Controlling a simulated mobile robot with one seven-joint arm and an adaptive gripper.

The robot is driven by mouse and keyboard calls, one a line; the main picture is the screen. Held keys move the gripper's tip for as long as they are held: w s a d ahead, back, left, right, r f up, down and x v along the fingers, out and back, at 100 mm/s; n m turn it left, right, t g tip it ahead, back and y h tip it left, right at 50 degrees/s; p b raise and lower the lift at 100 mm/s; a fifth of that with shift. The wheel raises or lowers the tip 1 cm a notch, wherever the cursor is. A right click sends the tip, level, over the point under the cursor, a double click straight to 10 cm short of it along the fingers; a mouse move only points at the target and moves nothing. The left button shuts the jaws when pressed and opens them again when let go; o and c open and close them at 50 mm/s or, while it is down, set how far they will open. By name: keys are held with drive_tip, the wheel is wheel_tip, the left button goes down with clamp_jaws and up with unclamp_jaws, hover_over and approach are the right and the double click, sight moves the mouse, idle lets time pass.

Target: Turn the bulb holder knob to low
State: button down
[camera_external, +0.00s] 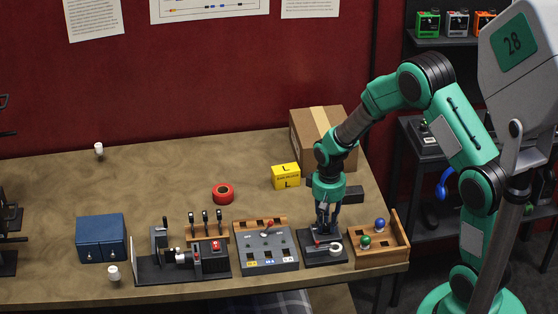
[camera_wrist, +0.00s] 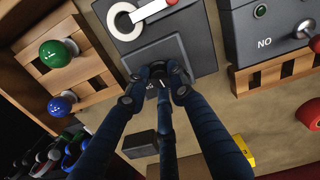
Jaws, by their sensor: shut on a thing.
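The bulb holder (camera_external: 310,248) is a dark grey box near the table's front edge, left of the wooden bulb tray. Its top carries a white ring (camera_external: 335,249) and a red-tipped part. In the wrist view the bulb holder (camera_wrist: 192,52) fills the top middle, with the white ring (camera_wrist: 116,28) at its upper left. A small black knob (camera_wrist: 160,71) stands on its sloped face. My gripper (camera_wrist: 158,86) is shut on this knob, its dark fingers around it. The external view shows my gripper (camera_external: 325,229) pointing down over the holder. The fingers hide most of the knob and its markings.
The wooden tray (camera_external: 394,257) with a green bulb (camera_external: 365,241) and a blue bulb (camera_external: 380,223) stands close on the right. A grey switch panel (camera_external: 266,260) stands close on the left. Red tape (camera_external: 222,194), a yellow box (camera_external: 286,176) and a cardboard box (camera_external: 305,140) lie behind.

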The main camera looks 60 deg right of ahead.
sight(326, 226)
drive_tip(key=shift+w+m, duration=0.1)
drive_tip(key=shift+m, duration=0.4)
drive_tip(key=c, duration=1.5)
unclamp_jaws()
drive_tip(key=shift+r, duration=6.05)
